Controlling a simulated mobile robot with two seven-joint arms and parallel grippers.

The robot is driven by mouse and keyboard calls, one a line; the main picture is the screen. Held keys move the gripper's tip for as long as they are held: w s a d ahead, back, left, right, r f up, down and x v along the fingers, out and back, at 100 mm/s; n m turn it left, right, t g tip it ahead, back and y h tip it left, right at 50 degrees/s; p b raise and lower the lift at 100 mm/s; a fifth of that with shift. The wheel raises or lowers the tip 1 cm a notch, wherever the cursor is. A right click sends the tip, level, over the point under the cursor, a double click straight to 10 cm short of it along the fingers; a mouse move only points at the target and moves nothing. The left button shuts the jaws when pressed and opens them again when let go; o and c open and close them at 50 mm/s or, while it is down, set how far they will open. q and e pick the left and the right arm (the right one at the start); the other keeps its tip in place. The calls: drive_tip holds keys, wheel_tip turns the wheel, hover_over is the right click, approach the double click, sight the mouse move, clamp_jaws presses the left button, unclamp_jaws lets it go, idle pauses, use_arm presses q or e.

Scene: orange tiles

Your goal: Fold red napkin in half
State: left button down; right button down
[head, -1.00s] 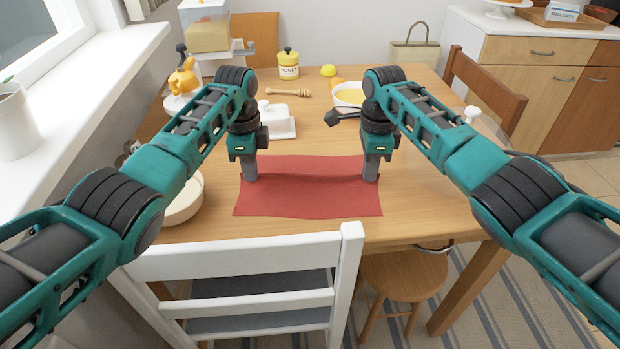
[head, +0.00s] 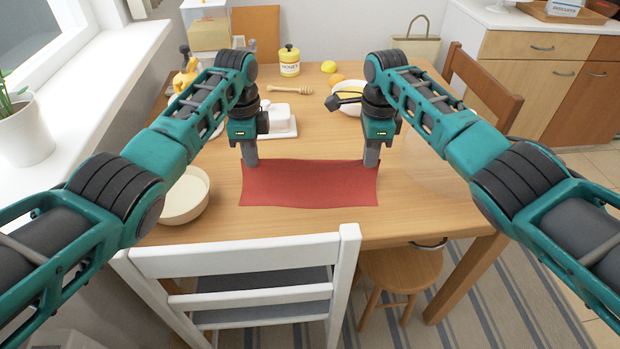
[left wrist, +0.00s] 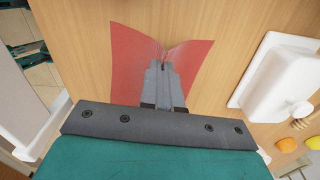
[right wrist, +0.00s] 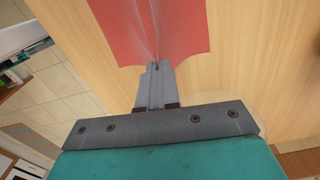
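The red napkin (head: 308,188) lies near the table's front edge, with its upper edge raised between my grippers in the head view. My left gripper (head: 251,163) is shut on the napkin at its left side. My right gripper (head: 371,163) is shut on it at its right side. In the left wrist view, the napkin (left wrist: 133,62) spreads on both sides of the closed fingers, with a pinched crease between. In the right wrist view, the napkin (right wrist: 125,30) shows a similar ridge running from the fingertips. The part behind the raised cloth is hidden in the head view.
A white butter dish (head: 280,124) stands behind my left gripper. A white chair (head: 240,260) and a stool (head: 402,268) are at the front.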

wheel_tip(320, 180, up, 10)
drive_tip(key=p, duration=0.8)
drive_tip(key=shift+a+f, duration=0.2)
